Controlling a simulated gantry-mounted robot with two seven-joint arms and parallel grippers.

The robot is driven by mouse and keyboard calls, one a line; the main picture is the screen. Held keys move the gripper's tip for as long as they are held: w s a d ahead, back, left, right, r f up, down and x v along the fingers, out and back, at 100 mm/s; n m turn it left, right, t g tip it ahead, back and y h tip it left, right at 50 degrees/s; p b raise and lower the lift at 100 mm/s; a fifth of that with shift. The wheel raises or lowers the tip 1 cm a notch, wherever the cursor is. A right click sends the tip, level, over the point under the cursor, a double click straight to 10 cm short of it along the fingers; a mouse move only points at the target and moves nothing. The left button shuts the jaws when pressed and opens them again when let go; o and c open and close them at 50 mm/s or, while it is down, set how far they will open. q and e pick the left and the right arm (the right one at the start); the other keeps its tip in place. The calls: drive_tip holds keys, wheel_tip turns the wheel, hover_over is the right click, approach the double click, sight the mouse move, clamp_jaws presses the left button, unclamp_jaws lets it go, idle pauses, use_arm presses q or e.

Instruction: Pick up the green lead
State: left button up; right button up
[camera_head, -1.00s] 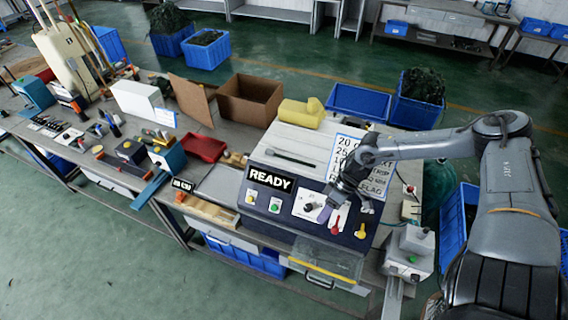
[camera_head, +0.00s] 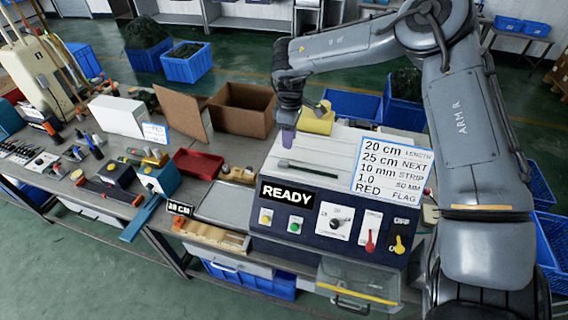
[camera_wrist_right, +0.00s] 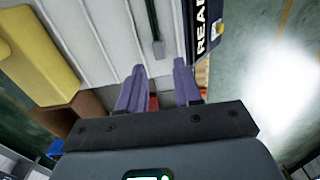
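My right gripper (camera_head: 288,138) points down at the back left corner of the bench machine (camera_head: 330,150). In the right wrist view its two purple fingers (camera_wrist_right: 160,75) are apart, with nothing seen between them. A thin dark greenish strip (camera_head: 307,168) lies along the machine's pale top, right of and in front of the gripper. It also shows in the right wrist view (camera_wrist_right: 154,28), beyond the fingertips. I cannot tell whether this strip is the green lead; no other clear green lead shows. My left gripper is not in view.
A yellow block (camera_head: 317,122) and a cardboard box (camera_head: 243,108) stand behind the gripper. A red tray (camera_head: 199,163) and a grey tray (camera_head: 219,203) lie to the left. The machine's front has a READY display (camera_head: 287,194), buttons and levers. Tools crowd the left bench.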

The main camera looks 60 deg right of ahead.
sight(288, 163)
drive_tip(key=f, duration=0.4)
drive_tip(key=shift+w+f+p, duration=0.25)
drive_tip(key=shift+f+p, duration=0.1)
drive_tip(key=shift+f, duration=0.45)
drive_tip(key=shift+d+f+p, duration=0.1)
drive_tip(key=shift+f+p, duration=0.25)
drive_tip(key=shift+f, duration=0.2)
drive_tip(key=shift+w+f+p, duration=0.1)
drive_tip(key=shift+f+p, duration=0.4)
drive_tip(key=shift+f, duration=1.55)
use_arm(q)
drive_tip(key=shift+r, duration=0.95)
use_arm(e)
clamp_jaws()
